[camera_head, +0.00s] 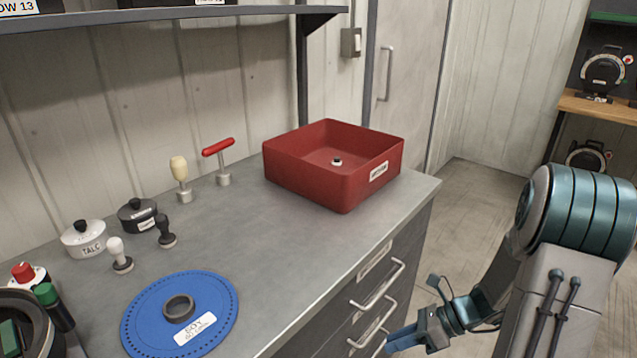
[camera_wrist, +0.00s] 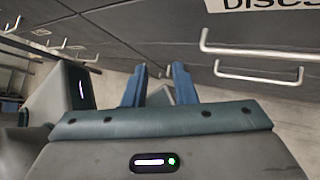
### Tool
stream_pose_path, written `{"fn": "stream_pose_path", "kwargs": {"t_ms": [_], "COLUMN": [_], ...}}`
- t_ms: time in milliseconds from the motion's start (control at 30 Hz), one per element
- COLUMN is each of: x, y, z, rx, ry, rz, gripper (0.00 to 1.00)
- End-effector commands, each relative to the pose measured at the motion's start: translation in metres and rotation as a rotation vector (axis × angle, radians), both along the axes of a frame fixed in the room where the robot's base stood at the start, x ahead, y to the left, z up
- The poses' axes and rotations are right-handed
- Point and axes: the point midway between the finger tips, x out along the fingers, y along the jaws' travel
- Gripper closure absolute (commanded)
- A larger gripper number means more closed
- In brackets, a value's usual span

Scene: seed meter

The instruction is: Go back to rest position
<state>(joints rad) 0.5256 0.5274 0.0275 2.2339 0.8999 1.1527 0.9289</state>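My gripper (camera_head: 402,338) is low at the lower right in the head view, beside the front of the grey cabinet and below the level of its top. In the wrist view its two blue fingers (camera_wrist: 158,88) stand apart with nothing between them. The drawer fronts with metal handles (camera_wrist: 255,72) lie beyond the fingers, and I see no contact with them. My arm (camera_head: 560,240) is folded at the right of the head view, clear of the worktop.
The worktop (camera_head: 270,240) carries a red bin (camera_head: 320,195) with a small part inside, a blue disc (camera_head: 150,325), a talc pot (camera_head: 84,240), a dark pot (camera_head: 137,215) and several knobbed tools. Drawer handles (camera_head: 378,285) stick out near my gripper. Open floor (camera_head: 475,190) lies behind my arm.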

Motion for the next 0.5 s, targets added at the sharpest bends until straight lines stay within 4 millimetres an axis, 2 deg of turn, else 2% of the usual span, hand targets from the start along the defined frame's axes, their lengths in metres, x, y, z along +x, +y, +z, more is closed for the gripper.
{"fn": "stream_pose_path", "kwargs": {"t_ms": [33, 100, 500], "x": [-0.006, -0.015, -0.068], "y": [0.007, 0.013, 0.028], "z": [0.026, 0.048, 0.163], "rx": [-0.051, -0.118, -0.457], "ry": [-0.070, -0.161, -0.661], "rz": [0.094, 0.223, 0.985], "gripper": [0.75, 0.75, 0.75]}}
